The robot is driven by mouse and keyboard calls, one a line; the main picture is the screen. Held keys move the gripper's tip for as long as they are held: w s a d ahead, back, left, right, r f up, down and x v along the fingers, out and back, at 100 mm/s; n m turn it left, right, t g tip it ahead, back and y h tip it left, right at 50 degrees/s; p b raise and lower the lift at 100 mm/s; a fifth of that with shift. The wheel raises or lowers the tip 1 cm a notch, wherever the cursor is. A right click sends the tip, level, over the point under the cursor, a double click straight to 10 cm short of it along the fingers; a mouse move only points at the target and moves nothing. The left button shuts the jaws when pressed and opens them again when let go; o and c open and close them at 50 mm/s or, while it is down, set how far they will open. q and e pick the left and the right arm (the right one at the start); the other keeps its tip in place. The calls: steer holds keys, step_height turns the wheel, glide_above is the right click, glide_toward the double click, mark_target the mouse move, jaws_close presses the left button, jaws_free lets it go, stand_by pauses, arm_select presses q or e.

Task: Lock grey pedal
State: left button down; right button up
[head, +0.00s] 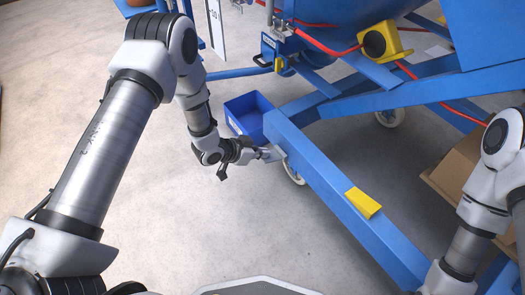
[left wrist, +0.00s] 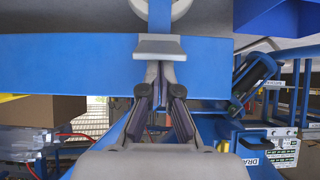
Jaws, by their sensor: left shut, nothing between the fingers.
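The grey pedal (left wrist: 158,46) shows in the left wrist view as a flat plate at the caster wheel (left wrist: 165,8), in front of the blue frame beam. In the head view the caster wheel (head: 292,173) is partly hidden by the beam.
The blue frame beam (head: 330,195) runs diagonally to the lower right and carries a yellow block (head: 362,203). A blue bin (head: 248,112) stands on the floor just behind my left gripper. A cardboard box (head: 455,170) is at the right. The floor at left is clear.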

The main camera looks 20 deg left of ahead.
arm_select(q)
steer(key=shift+s+a+f+t+h, duration=0.2)
steer(key=shift+s+f+t+h, duration=0.1)
steer(key=shift+t, duration=0.1)
arm_select(e)
steer(key=shift+f, duration=0.2)
arm_select(q)
steer(key=shift+s+a+f+t+h+b, duration=0.2)
steer(key=shift+f+t+h+b, duration=0.4)
steer(key=shift+f, duration=0.25)
steer(key=shift+s+a+f+t+h+b, duration=0.1)
steer(key=shift+s+f+t+h+b, duration=0.1)
steer(key=shift+f+t+h+b, duration=0.4)
steer(key=shift+s+a+f+t+h+b, duration=0.25)
steer(key=shift+f+t, duration=0.45)
steer(key=shift+f, duration=0.35)
arm_select(e)
steer(key=shift+f, duration=1.15)
arm_select(q)
steer(key=shift+d+f, duration=0.1)
steer(key=shift+f, duration=0.05)
